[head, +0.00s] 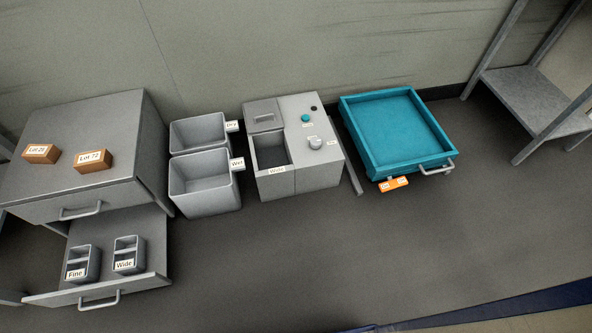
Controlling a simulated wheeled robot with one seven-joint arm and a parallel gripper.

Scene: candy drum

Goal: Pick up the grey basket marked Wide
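The small grey basket marked Wide (129,253) stands upright in the open lower drawer (152,271) of the grey cabinet, at the lower left of the head view. Its white label faces the front and a bar crosses its open top. A similar grey basket marked Fine (80,265) stands to its left, with a small gap between them. My gripper does not show in this view.
Brown blocks marked Lot (93,161) lie on the cabinet top (105,118). Grey bins marked Dry (199,130) and Wet (205,183), a grey machine (318,171) and a teal tray (390,131) stand along the wall. The floor in front is clear.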

